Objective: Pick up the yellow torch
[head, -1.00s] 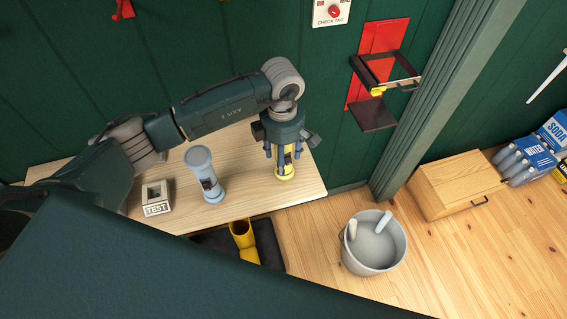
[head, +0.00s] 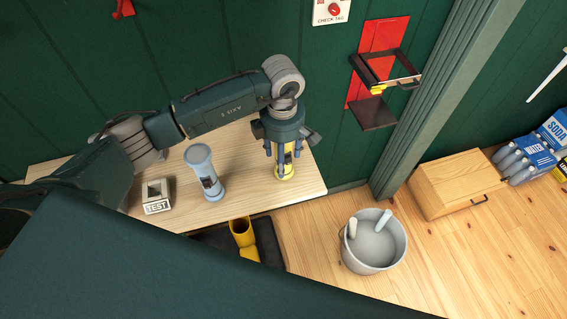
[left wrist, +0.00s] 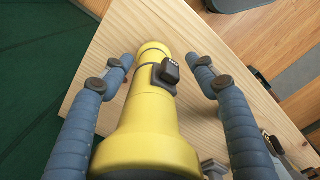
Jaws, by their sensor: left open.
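The yellow torch (head: 285,168) stands on the wooden bench near its right end. In the left wrist view the torch (left wrist: 150,125) fills the middle, with a dark switch on its side. My left gripper (head: 284,158) comes down over the torch from above, and its upper part hides the torch's top. Its two fingers (left wrist: 160,66) are open, one on each side of the torch, with a visible gap to the torch's narrow body. My right gripper is not in view.
A light blue torch (head: 204,172) stands left of the yellow one on the bench (head: 240,198). A TEST box (head: 156,197) sits further left. Yellow boots (head: 243,236) are below the bench edge. A grey bucket (head: 374,243) and wooden box (head: 455,184) are on the floor.

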